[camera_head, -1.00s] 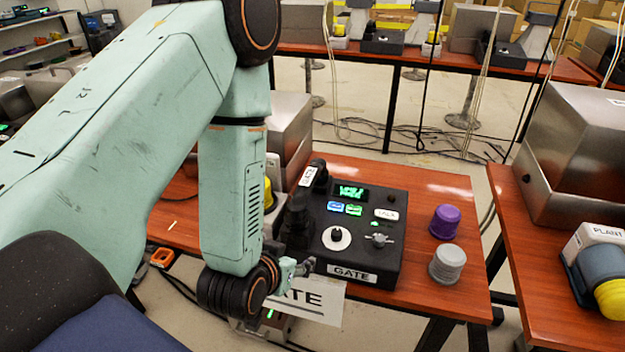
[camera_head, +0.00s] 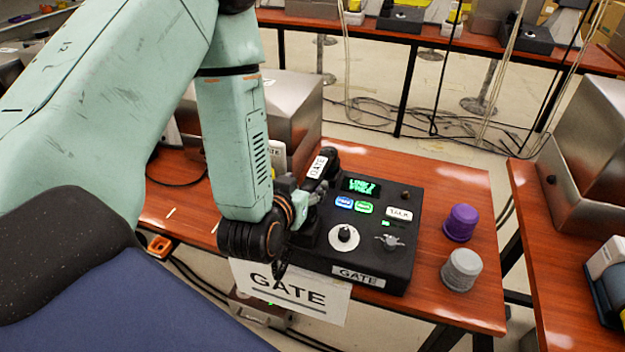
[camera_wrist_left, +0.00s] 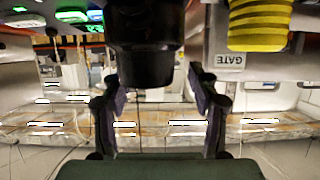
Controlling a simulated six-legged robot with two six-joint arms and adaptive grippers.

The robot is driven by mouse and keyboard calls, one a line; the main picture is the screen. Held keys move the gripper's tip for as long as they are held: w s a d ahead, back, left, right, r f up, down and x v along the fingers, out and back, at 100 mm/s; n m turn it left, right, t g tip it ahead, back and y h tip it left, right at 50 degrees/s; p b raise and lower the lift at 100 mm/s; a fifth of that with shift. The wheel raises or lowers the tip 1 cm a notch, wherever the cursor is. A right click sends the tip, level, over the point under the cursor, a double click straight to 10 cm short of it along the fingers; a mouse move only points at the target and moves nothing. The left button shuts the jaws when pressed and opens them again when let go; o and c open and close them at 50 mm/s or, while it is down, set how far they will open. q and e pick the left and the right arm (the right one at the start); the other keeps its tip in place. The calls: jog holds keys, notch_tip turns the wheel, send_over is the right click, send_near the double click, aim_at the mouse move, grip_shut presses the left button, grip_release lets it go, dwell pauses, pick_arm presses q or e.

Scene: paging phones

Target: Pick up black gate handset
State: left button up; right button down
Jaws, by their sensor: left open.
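The black gate handset (camera_head: 328,155) lies along the left side of the black gate console (camera_head: 375,271), with a white GATE label near its far end. My left gripper (camera_head: 306,200) is at the handset's side, over the console's left edge, and hides part of it. In the left wrist view the black handset (camera_wrist_left: 145,45) stands ahead between the two open fingers of the left gripper (camera_wrist_left: 155,88). I cannot tell whether the fingers touch it. My right gripper is not in view.
A purple knobbed cap (camera_head: 461,222) and a grey one (camera_head: 461,270) stand right of the console. A steel box (camera_head: 300,110) is behind the arm. A yellow ribbed piece (camera_wrist_left: 258,25) is beside a GATE label in the wrist view. A GATE sign (camera_head: 290,294) hangs at the table's front.

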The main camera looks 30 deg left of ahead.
aim_at(316, 175)
pick_arm(q)
jog(key=w, duration=0.2)
jog(key=w+d, duration=0.1)
jog(key=shift+w+f, duration=0.2)
jog(key=shift+w, duration=0.15)
jog(key=shift+w+a+f, duration=0.35)
jog(key=shift+w+a, duration=0.1)
jog(key=shift+a, duration=0.3)
jog(key=shift+d+r, duration=0.15)
jog(key=shift+d, duration=0.3)
jog(key=shift+c, duration=1.8)
jog(key=shift+a, duration=0.35)
jog(key=c, duration=0.5)
jog(key=shift+d, duration=0.3)
grip_shut()
jog(key=shift+w+a, duration=0.1)
jog(key=shift+a, duration=0.05)
